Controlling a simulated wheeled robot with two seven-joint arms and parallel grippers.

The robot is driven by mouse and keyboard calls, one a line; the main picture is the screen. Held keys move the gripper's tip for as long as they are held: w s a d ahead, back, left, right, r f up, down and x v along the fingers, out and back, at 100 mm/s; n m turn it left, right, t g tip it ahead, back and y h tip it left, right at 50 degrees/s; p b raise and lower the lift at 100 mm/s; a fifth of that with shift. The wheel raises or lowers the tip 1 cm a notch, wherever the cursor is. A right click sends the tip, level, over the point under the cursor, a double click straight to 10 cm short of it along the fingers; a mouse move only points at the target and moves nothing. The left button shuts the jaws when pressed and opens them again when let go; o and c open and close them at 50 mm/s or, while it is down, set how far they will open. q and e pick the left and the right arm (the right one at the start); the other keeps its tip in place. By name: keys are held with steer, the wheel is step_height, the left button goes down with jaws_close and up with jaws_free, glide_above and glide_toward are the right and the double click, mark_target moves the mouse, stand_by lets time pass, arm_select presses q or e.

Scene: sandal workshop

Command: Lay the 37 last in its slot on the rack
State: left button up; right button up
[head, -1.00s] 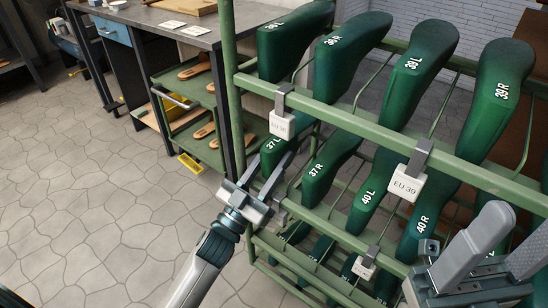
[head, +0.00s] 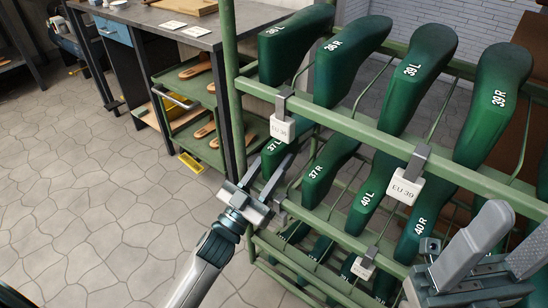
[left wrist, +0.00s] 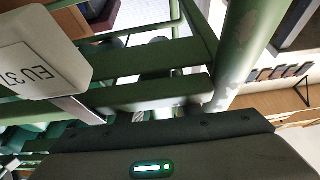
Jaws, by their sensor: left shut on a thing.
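The dark green 37 L last (head: 272,150) is at the left end of the rack's second row, partly hidden behind the EU 38 tag and the upper rail. My left gripper (head: 268,174) is shut on its near, lower end, with a finger on each side. The last lies beside the 37 R last (head: 325,170); I cannot tell whether it touches the rack. The green rack (head: 350,122) also shows in the left wrist view (left wrist: 150,95), where the last is not clearly visible. My right gripper (head: 503,252) is at the lower right, fingers apart and empty.
More green lasts, such as 38 L (head: 290,45) and 40 L (head: 372,185), fill the rows above and to the right. A rack post (head: 232,90) stands close left of the held last. An EU 37 tag (left wrist: 40,65) hangs near the left wrist. Floor to the left is clear.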

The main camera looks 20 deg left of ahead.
mark_target(274, 149)
arm_select(q)
steer(key=shift+w+d+r+p, duration=0.1)
steer(key=shift+w+r+p, duration=0.1)
steer(key=shift+r+p, duration=1.65)
steer(key=shift+r, duration=0.05)
steer(key=shift+s, duration=0.2)
